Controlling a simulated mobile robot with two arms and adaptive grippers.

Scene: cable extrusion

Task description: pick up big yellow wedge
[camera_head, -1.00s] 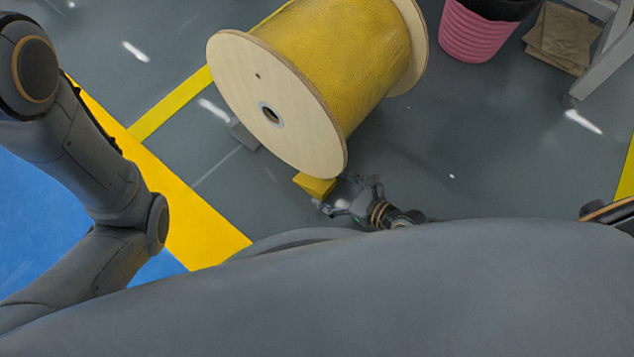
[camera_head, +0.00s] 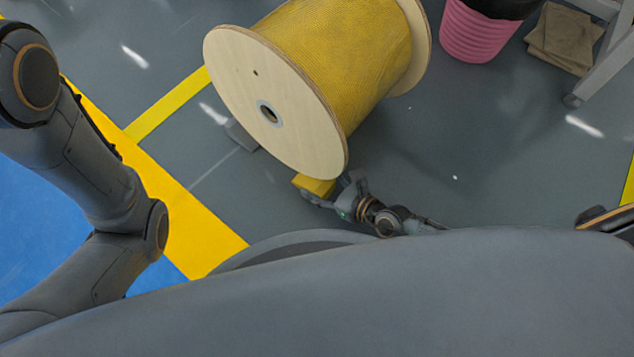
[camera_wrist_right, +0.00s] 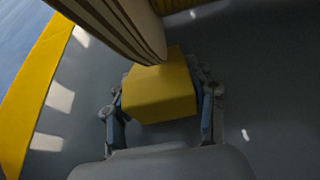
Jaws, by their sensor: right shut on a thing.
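The yellow wedge (camera_head: 314,185) lies at the lower edge of the big cable drum (camera_head: 275,100), partly hidden by the drum and my gripper. My right gripper (camera_head: 330,193) is shut on the wedge. In the right wrist view the wedge (camera_wrist_right: 160,92) sits between the two fingers of the right gripper (camera_wrist_right: 162,105), one finger on each side, with the drum's rim close against its far side. My left arm shows at the left of the head view, but its gripper is not in view.
A grey block (camera_head: 241,135) sits under the drum's left side. A pink bin (camera_head: 478,32), folded brown cloths (camera_head: 565,40) and a wheeled grey frame (camera_head: 600,62) stand at the upper right. Yellow floor lines (camera_head: 170,103) run at the left. The floor right of the drum is clear.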

